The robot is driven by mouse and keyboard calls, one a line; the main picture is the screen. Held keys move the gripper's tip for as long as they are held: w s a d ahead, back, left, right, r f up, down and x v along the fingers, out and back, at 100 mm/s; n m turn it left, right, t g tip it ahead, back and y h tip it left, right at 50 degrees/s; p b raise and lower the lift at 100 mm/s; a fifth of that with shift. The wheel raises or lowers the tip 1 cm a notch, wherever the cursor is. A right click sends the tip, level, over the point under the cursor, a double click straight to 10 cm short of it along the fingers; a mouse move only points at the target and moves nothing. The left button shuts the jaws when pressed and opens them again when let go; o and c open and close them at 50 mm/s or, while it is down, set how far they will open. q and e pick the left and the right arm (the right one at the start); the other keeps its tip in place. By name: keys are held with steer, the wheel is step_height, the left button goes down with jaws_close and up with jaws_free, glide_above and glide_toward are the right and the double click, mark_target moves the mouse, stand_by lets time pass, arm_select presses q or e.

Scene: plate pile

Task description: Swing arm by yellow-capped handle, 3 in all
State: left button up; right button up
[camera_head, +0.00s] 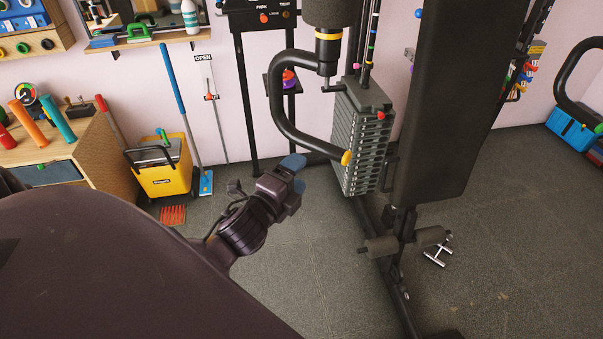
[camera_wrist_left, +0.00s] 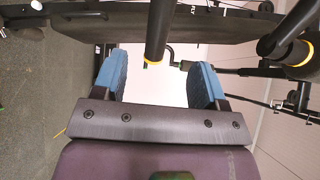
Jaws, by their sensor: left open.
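The black curved swing arm (camera_head: 277,105) of the gym machine loops left from its post and bends back right. Its lower handle ends in a yellow cap (camera_head: 346,158). In the left wrist view the yellow-capped handle (camera_wrist_left: 157,35) shows between the blue finger pads, its tip pointing down in the picture; its depth is hard to tell. My left gripper (camera_head: 295,177) is open and empty, left of and slightly below the cap in the head view, apart from it. It also shows open in the left wrist view (camera_wrist_left: 160,85). My right gripper is not in view.
A weight stack (camera_head: 362,150) stands just behind the handle, and a tall black pad (camera_head: 432,100) to its right. A yellow mop bucket (camera_head: 165,178) and a blue-handled mop (camera_head: 180,100) stand left. The floor below my gripper is clear.

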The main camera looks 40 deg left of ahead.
mark_target(318, 152)
arm_select(q)
steer(key=shift+w+a+b, duration=0.15)
steer(key=shift+w+b, duration=0.3)
steer(key=shift+w, duration=1.7)
steer(key=shift+w+a, duration=0.1)
steer(key=shift+w, duration=1.9)
steer(key=shift+w+a, duration=0.15)
steer(key=shift+w, duration=1.05)
steer(key=shift+p, duration=0.35)
jaws_close()
